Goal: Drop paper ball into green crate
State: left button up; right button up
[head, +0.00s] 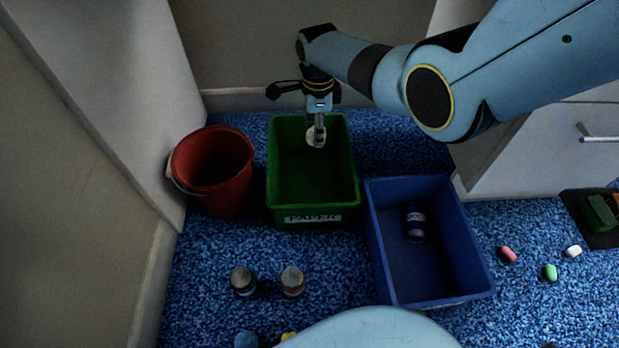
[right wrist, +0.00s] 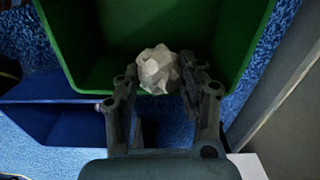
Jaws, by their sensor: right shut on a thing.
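The paper ball (head: 316,137) is a small, pale, crumpled lump. In the right wrist view the paper ball (right wrist: 159,70) sits between the fingertips of my right gripper (right wrist: 158,88). In the head view my right gripper (head: 318,130) points down over the back part of the green crate (head: 312,204), shut on the ball. The green crate has a white PAPER label on its front, and its inside looks empty. In the right wrist view the green crate (right wrist: 85,85) lies behind the ball. My left gripper is not in view.
A red bucket (head: 212,165) stands left of the green crate. A blue crate (head: 432,303) with a dark can (head: 415,224) inside stands to its right. Two jars (head: 243,281) (head: 292,282) stand in front on the blue carpet. Small coloured pieces (head: 550,272) lie at right.

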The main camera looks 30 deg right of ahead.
jog(key=o, duration=0.8)
notch_tip(320, 180, up, 12)
dwell(0.5)
